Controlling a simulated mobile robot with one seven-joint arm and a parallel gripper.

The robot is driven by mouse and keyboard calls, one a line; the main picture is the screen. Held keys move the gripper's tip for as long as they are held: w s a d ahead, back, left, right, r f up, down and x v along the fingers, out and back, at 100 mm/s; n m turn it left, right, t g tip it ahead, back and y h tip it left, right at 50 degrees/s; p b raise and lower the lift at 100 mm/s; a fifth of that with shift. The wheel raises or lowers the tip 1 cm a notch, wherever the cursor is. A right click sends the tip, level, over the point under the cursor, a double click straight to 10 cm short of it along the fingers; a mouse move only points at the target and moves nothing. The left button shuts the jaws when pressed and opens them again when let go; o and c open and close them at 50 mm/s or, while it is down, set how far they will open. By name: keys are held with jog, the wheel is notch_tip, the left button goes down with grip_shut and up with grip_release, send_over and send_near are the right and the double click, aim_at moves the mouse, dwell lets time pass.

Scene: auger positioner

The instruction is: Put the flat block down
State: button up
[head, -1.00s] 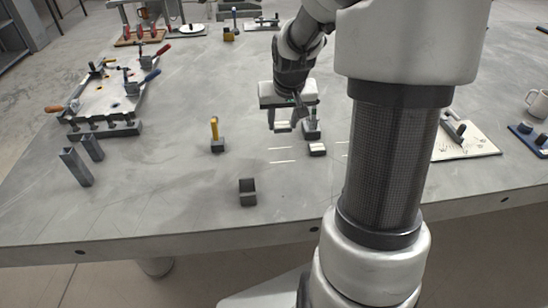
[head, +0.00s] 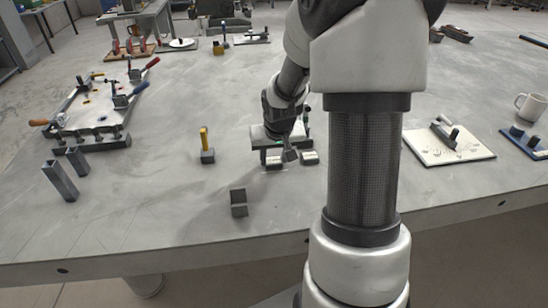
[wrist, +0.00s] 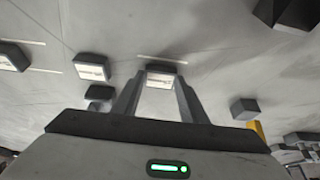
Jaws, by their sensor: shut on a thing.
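My gripper (wrist: 160,76) is shut on the flat block (wrist: 161,70), a small dark block with a pale top face, held between the fingertips. In the head view my gripper (head: 279,157) is low over the table, and the flat block (head: 274,162) shows just below it. Whether the block touches the table I cannot tell. A white line on the table lies just past the block in the wrist view.
A similar pale-topped block (head: 309,158) stands close right of my gripper; it also shows in the wrist view (wrist: 92,67). A yellow-handled piece (head: 206,145) stands to the left, a dark angled block (head: 238,203) in front. A white board (head: 445,145) lies farther right.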

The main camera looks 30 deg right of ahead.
jog(key=shift+f, duration=0.2)
jog(key=o, duration=1.2)
jog(key=shift+r, duration=0.1)
jog(key=shift+r, duration=0.3)
jog(key=p+v, duration=0.3)
jog(key=v, duration=0.8)
jog(key=shift+s+r+p, duration=0.2)
jog(key=shift+r+p, duration=0.15)
jog(key=shift+p, duration=0.05)
jog(key=shift+a, duration=0.1)
